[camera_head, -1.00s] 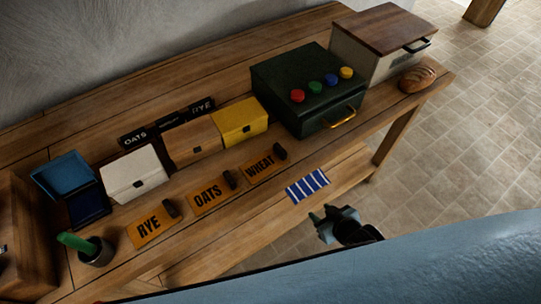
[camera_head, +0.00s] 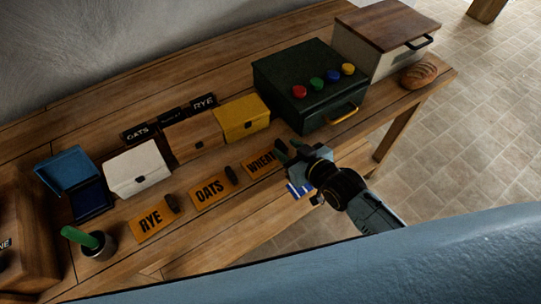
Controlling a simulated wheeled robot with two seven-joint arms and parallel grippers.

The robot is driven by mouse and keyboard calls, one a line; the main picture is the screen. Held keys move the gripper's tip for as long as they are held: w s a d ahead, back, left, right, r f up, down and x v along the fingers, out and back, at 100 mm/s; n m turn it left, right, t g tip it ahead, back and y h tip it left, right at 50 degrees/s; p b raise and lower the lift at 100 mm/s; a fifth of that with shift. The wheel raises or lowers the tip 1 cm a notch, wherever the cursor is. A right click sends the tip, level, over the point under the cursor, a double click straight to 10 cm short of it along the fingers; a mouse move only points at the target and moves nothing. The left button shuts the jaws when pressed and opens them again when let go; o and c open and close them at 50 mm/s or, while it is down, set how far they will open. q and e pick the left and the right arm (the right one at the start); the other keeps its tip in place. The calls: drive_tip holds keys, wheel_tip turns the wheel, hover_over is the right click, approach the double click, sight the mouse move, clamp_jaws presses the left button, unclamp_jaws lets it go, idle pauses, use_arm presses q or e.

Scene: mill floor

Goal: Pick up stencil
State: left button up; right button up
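Three orange stencil plates with dark handles lie in a row on the wooden bench: RYE (camera_head: 152,222), OATS (camera_head: 211,192) and WHEAT (camera_head: 261,163). My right gripper (camera_head: 291,153) is at the right end of the WHEAT stencil, with its fingers apart and pointing at the dark handle (camera_head: 282,146). It looks empty; whether the fingers touch the handle I cannot tell. The gripper hides part of the WHEAT plate's right end. My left gripper is out of view.
Behind the stencils stand white (camera_head: 137,172), wooden (camera_head: 192,137) and yellow (camera_head: 242,118) boxes. A dark green box (camera_head: 309,97) with coloured knobs stands close beyond my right gripper. A blue-striped cloth (camera_head: 298,189) is partly covered by the gripper. A cup (camera_head: 99,247) stands front left.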

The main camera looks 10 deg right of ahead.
sight(283, 146)
drive_tip(key=shift+b+x, duration=0.3)
drive_tip(key=shift+x, duration=2.4)
drive_tip(key=shift+c, duration=0.4)
clamp_jaws()
